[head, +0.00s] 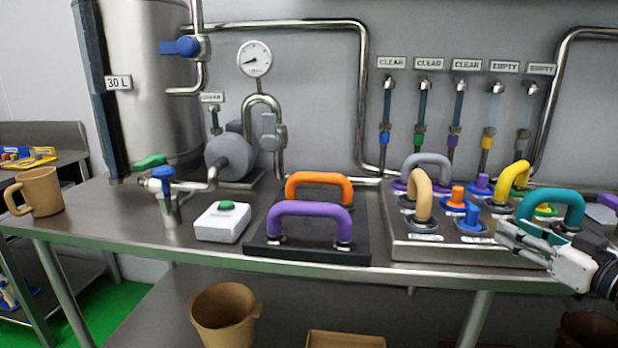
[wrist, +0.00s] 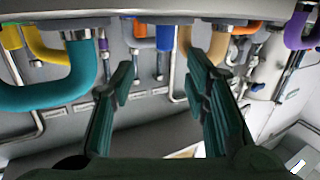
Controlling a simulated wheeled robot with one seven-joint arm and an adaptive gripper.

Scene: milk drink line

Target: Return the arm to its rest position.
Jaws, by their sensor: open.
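My gripper (head: 508,238) is at the right in the head view, at the front edge of the steel block (head: 425,250). Its fingers point left, in front of the teal handle (head: 555,200). In the wrist view my gripper (wrist: 157,78) has its two dark fingers spread apart with nothing between them. The teal handle (wrist: 70,80) is left of the fingers in that view, and the tan handle (wrist: 220,42) is close behind the right finger. I cannot tell whether any finger touches a handle.
A black base (head: 300,252) with purple (head: 310,208) and orange (head: 320,182) handles stands left of the block. A white box with a green button (head: 222,222), a valve (head: 163,180) and a brown mug (head: 40,190) are further left. Open space lies before the bench.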

